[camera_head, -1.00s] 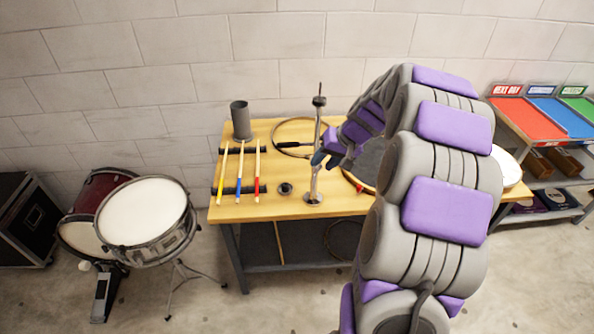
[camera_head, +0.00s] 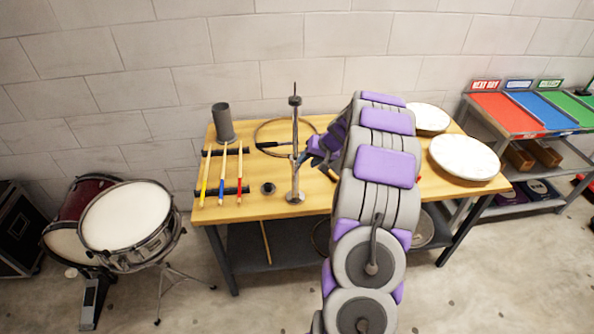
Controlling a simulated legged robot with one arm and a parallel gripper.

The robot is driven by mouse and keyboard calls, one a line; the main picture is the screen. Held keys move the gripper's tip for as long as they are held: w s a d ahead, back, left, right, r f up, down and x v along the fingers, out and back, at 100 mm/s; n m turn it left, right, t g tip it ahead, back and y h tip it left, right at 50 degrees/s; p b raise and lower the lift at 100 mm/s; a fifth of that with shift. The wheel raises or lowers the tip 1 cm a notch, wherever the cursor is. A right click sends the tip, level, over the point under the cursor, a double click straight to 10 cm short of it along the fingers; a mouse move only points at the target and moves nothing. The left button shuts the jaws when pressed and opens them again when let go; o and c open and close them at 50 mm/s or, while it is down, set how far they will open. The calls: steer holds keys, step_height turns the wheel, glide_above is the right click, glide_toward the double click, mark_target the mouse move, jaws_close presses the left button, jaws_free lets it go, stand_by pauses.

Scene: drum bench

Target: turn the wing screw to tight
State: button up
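A slim metal stand (camera_head: 295,130) rises upright from a round base (camera_head: 295,197) at the front of the wooden bench. It has a dark clamp-like piece near its top. The wing screw is too small to make out; a small part shows partway up the rod, where my gripper (camera_head: 302,159) meets it in the picture. My gripper comes in from the right, at about mid-height of the rod. I cannot tell whether it touches the rod or whether its fingers are open or shut. My purple and grey arm hides the bench behind it.
Three drumsticks (camera_head: 222,176) lie on dark rails at the bench's left, by a grey cup (camera_head: 223,123). A small dark ring (camera_head: 267,188) lies left of the stand, a hoop (camera_head: 275,127) behind it. Drumheads (camera_head: 464,158) lie right. A drum kit (camera_head: 126,220) stands left.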

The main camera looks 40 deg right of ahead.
mark_target(296, 170)
steer(key=x, duration=0.7)
steer(key=shift+a+b, duration=0.3)
steer(key=shift+b, duration=0.05)
steer(key=shift+w+a+f, duration=0.2)
steer(key=shift+w+a, duration=0.05)
steer(key=shift+a, duration=0.1)
steer(key=shift+d+f, duration=0.25)
steer(key=shift+d, duration=0.5)
steer(key=shift+c, duration=1.2)
steer(key=shift+a, duration=0.35)
steer(key=c, duration=0.3)
steer(key=shift+r, duration=0.1)
jaws_close()
